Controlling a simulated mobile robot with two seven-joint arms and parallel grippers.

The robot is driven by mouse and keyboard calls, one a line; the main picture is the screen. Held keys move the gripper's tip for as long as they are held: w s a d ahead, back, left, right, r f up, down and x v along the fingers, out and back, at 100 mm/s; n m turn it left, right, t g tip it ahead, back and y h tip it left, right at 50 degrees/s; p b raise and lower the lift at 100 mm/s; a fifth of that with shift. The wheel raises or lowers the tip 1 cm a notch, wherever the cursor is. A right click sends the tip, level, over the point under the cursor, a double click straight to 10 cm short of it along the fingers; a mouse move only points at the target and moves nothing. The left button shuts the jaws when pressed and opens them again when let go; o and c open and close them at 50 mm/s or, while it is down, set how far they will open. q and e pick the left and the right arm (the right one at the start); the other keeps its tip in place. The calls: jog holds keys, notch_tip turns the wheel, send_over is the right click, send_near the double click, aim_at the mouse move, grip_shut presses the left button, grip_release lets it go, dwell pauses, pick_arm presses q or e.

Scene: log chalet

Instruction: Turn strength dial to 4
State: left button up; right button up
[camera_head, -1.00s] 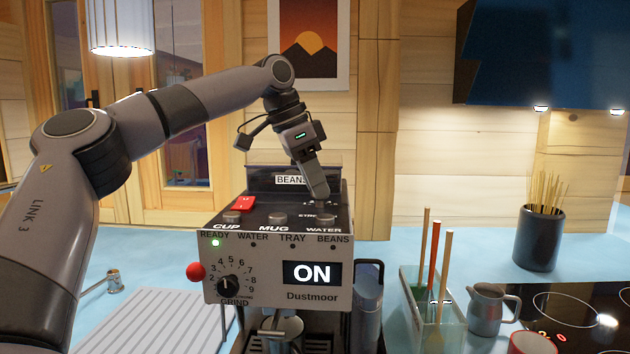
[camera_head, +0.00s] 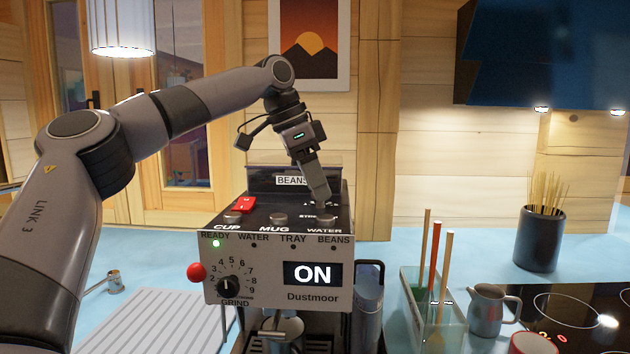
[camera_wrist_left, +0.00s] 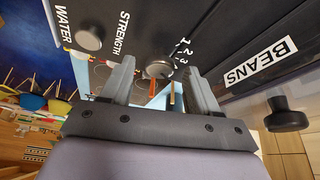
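The coffee machine (camera_head: 280,268) stands on the counter with its display reading ON. In the left wrist view the strength dial (camera_wrist_left: 158,70), a round metal knob, sits on the machine's dark top beside the printed word STRENGTH and the numbers 1, 2 and 3. Further marks and the dial's pointer cannot be made out. My left gripper (camera_head: 321,198) points down at the right part of the top and hides the dial in the head view. In the wrist view its open fingers (camera_wrist_left: 160,67) are on either side of the dial, with visible gaps. My right gripper is not in view.
A WATER knob (camera_wrist_left: 90,37) is beside the dial. The CUP and MUG buttons, a red switch (camera_head: 243,204) and a BEANS hopper (camera_head: 292,180) are close by. The front has a GRIND dial (camera_head: 229,287). A glass holder with stirrers (camera_head: 433,310) and a metal jug (camera_head: 488,308) stand right.

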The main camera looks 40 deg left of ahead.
aim_at(300, 209)
pick_arm(q)
jog(key=v, duration=0.7)
dwell(0.7)
